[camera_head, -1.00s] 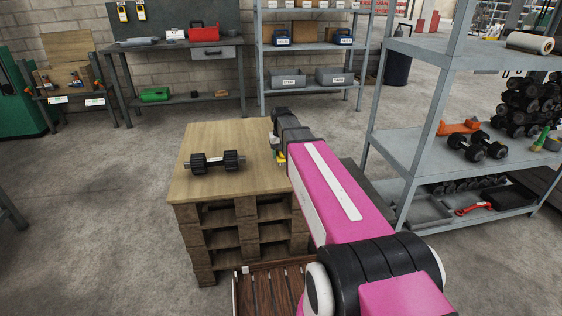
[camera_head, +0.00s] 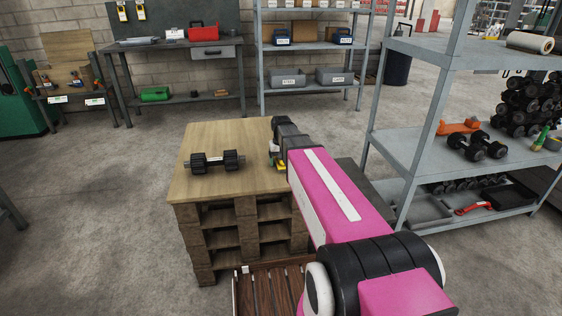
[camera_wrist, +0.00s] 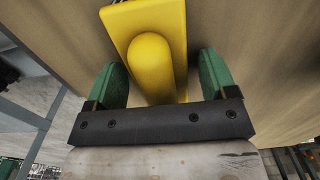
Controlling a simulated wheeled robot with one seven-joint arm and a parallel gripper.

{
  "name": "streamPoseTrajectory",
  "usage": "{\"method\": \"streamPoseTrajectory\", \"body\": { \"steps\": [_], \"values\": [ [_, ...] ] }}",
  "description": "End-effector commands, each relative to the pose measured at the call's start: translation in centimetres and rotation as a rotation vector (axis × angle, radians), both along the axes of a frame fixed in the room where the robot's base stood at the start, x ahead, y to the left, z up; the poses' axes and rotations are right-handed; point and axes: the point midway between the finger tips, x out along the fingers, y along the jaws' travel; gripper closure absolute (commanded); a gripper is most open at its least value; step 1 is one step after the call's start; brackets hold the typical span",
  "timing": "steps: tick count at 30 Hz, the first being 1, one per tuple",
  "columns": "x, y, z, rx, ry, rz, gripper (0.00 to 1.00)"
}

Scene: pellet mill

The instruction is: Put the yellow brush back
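The yellow brush (camera_wrist: 150,30) fills the upper middle of the wrist view, with its rounded handle between the two green fingers of my gripper (camera_wrist: 163,78). The fingers stand apart on either side of the handle, with a gap at the right one. In the head view my gripper (camera_head: 276,158) is low over the right edge of the wooden top (camera_head: 205,140) on the stacked pallets. Only a small yellow part of the brush (camera_head: 282,167) shows there; my arm hides the rest.
A black dumbbell (camera_head: 217,162) lies on the wooden top, left of my gripper. A grey shelf (camera_head: 430,160) with more dumbbells stands close on the right. A workbench (camera_head: 165,45) with a red toolbox (camera_head: 204,32) is at the back. Floor to the left is clear.

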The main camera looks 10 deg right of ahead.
Motion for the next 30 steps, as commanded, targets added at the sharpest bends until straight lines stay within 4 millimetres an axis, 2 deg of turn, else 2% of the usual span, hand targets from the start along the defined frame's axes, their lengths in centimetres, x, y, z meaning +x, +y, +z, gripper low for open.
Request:
{"method": "streamPoseTrajectory", "body": {
  "steps": [5,8,21,30],
  "values": [
    [0.0,0.0,0.3,0.0,0.0,0.0,0.22],
    [0.0,0.0,1.1,0.0,-0.001,0.0,0.22],
    [0.0,0.0,8.4,0.0,-0.002,0.0,0.22],
    [0.0,0.0,11.7,0.0,-0.001,0.0,0.22]
  ]
}}
